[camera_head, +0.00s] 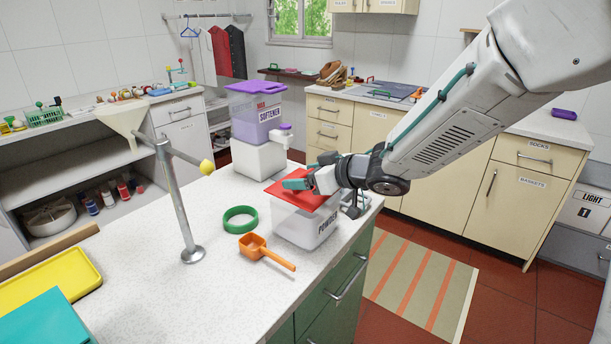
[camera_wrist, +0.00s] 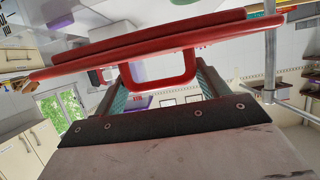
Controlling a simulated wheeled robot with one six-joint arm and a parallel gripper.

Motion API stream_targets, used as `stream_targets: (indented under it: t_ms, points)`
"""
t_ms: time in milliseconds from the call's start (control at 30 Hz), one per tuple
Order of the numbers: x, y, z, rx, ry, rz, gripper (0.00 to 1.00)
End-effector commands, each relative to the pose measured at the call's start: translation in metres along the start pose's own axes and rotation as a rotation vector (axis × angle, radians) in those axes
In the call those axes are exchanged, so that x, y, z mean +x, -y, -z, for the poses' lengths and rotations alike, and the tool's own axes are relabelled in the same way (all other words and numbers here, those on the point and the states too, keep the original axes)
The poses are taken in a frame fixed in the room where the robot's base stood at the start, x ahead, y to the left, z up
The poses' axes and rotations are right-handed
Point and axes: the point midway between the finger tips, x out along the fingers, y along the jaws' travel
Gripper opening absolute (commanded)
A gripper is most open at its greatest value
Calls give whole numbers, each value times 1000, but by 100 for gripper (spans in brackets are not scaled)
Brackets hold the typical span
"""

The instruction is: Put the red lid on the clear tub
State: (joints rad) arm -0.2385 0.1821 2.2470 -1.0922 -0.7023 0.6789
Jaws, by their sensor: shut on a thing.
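The clear tub (camera_head: 292,229), labelled POWDER, stands near the right edge of the speckled counter. The red lid (camera_head: 318,202) is at the top of the tub in the head view; I cannot tell whether it rests on the rim or hovers just above. My gripper (camera_head: 297,184) is over the lid with its teal fingers shut on the lid's handle. In the wrist view, my gripper (camera_wrist: 163,88) has the red loop handle between its fingers, and the red lid (camera_wrist: 150,38) spans the picture, slightly tilted there. The tub cannot be made out in the wrist view.
A softener dispenser (camera_head: 258,125) stands behind the tub. A green ring (camera_head: 240,225) and an orange scoop (camera_head: 265,252) lie close in front-left. A metal post (camera_head: 178,205) with a yellow-tipped arm rises further left. A yellow tray (camera_head: 50,283) is at the front left.

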Motion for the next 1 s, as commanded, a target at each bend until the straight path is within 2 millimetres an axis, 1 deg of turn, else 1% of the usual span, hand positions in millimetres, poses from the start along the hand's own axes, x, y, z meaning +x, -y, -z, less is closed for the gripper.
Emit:
stream_targets:
  t_ms: [233,600,733,767,800,833,1000]
  points:
    - [0,0,0,0,-1,-1,52]
    - [4,0,-10,1,0,0,52]
    - [4,0,-11,0,-1,-1,52]
    - [4,0,-11,0,-1,-1,82]
    - [4,0,-11,0,-1,-1,93]
    - [4,0,-11,0,-1,-1,95]
    - [4,0,-11,0,-1,-1,95]
